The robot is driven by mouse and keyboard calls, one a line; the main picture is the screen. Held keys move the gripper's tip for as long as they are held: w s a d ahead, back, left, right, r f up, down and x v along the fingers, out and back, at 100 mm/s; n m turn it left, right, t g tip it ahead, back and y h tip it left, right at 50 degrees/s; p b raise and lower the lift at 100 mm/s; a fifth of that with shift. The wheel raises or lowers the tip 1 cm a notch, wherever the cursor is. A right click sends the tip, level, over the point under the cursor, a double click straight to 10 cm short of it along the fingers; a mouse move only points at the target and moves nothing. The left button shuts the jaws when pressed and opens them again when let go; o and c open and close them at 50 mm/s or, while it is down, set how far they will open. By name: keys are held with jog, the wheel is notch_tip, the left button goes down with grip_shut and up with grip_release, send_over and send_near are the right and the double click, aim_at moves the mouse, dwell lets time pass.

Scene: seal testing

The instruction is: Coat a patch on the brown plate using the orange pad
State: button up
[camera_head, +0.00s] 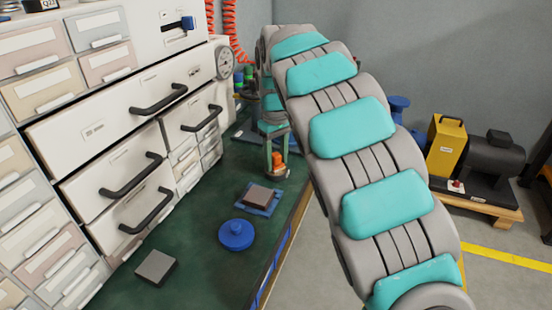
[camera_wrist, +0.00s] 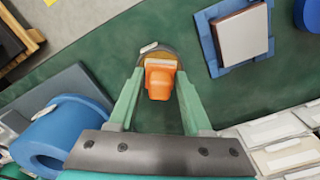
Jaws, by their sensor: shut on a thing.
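The orange pad (camera_head: 278,160) is between the fingers of my gripper (camera_head: 275,150), low over the green bench. In the wrist view the orange pad (camera_wrist: 160,82) shows between the two green fingers of my gripper (camera_wrist: 160,72), which is shut on it. A round tan-edged piece shows under or just behind the pad; I cannot tell whether they touch. The brown plate (camera_head: 258,194) lies on a blue tray (camera_head: 270,209), nearer the head camera than the gripper. In the wrist view the plate (camera_wrist: 243,38), with a pale top and brown edge, is to the right, apart from the gripper.
A round blue knobbed object (camera_head: 236,236) and a grey block (camera_head: 156,267) stand on the green bench (camera_head: 205,275). White drawers with black handles (camera_head: 130,178) line the left. In the wrist view a blue cylinder (camera_wrist: 60,135) is close to the left finger. Bench between gripper and tray is clear.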

aim_at(276, 155)
dwell(0.3)
jog(key=shift+r+p, duration=1.4)
jog(key=shift+r, duration=2.05)
jog(key=shift+s, duration=0.1)
